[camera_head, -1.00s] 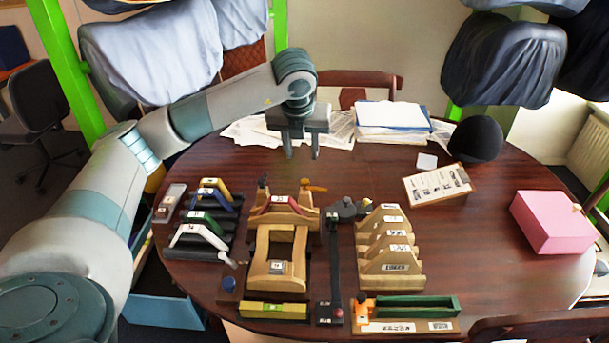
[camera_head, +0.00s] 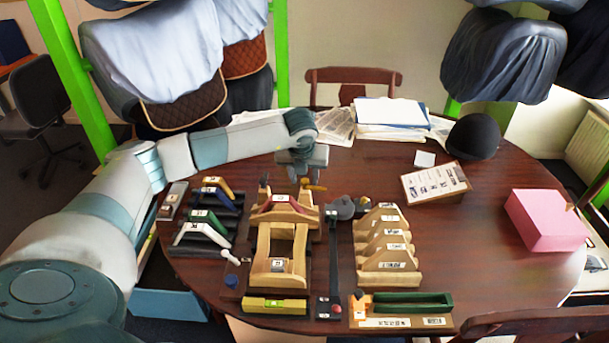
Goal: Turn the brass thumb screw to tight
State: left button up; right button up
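A brass-yellow piece (camera_head: 314,187), which looks like the thumb screw, sticks out at the back right of the wooden saddle-shaped stand (camera_head: 277,215). My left gripper (camera_head: 299,178) points down at the back of this stand, just left of and close to the brass piece. Its fingers look near each other, but their gap is too small to judge. I cannot tell whether they touch the brass piece. My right gripper is out of view.
A rack of coloured arches (camera_head: 205,215) stands left of the stand, and wooden saddle blocks (camera_head: 390,245) stand right. A pink box (camera_head: 545,220) sits far right. The table (camera_head: 480,260) is clear right of the blocks.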

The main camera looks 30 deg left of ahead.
pick_arm(q)
grip_shut()
jog(key=shift+f, duration=0.1)
